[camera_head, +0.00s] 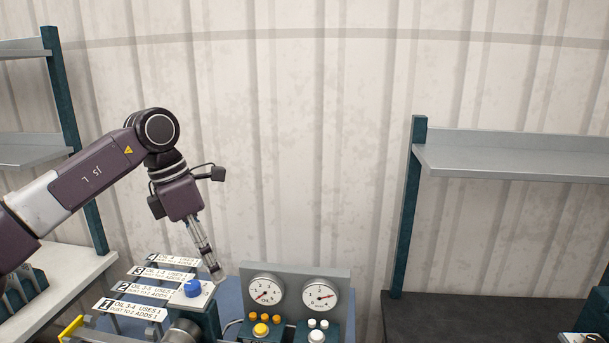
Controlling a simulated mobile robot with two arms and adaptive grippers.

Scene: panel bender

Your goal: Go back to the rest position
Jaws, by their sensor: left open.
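My left gripper (214,268) hangs from the arm that comes in from the left. It points down and a little to the right, with nothing seen between its fingers. The fingertips are just right of a blue knob (193,288) on the machine, close to the pale plate under it. I cannot tell whether they touch the plate. My right gripper is not in view.
Labelled oil plates (131,309) lie left of the knob. Two gauges (265,291) stand right of the fingertips, above orange and white buttons. Shelves stand on the left (35,152) and right (510,154).

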